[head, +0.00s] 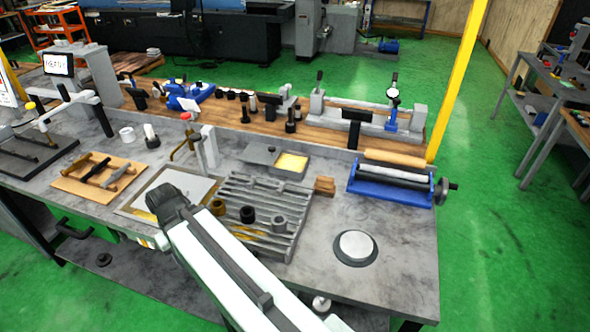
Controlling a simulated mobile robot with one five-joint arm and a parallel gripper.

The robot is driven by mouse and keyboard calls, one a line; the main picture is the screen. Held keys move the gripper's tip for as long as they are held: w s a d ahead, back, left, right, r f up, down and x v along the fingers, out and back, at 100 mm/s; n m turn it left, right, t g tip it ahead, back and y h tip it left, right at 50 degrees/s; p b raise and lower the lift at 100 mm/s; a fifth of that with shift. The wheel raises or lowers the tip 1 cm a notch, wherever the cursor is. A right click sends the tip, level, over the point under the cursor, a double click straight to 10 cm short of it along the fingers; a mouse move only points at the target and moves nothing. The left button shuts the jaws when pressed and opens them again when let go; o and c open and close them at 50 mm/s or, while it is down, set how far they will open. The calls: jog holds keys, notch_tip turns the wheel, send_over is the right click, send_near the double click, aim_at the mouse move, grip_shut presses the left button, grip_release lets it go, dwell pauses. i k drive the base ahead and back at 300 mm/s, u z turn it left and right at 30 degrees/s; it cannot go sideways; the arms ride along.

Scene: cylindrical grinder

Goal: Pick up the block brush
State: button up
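A small brown wooden block (325,185), which looks like the block brush, lies on the grey bench top just right of the slatted grey rack. Its bristles are too small to make out. My arm reaches in from the bottom edge, up and left over the front of the bench, and ends in a dark joint left of the rack. The brown block is well to the right of that joint and clear of the arm. My gripper's fingers do not show.
The slatted rack (285,188) holds several rings. A blue roller fixture (390,192) stands right of the brown block, and a round disc (355,246) lies in front. A tan board with tools (72,184) lies at left. Bare bench top (402,252) shows at front right.

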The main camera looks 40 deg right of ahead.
aim_at(323, 186)
jog(key=k, duration=1.65)
jog(key=u, duration=1.2)
jog(key=i, duration=1.3)
jog(key=z, duration=2.85)
jog(key=i, duration=1)
jog(key=u, duration=0.05)
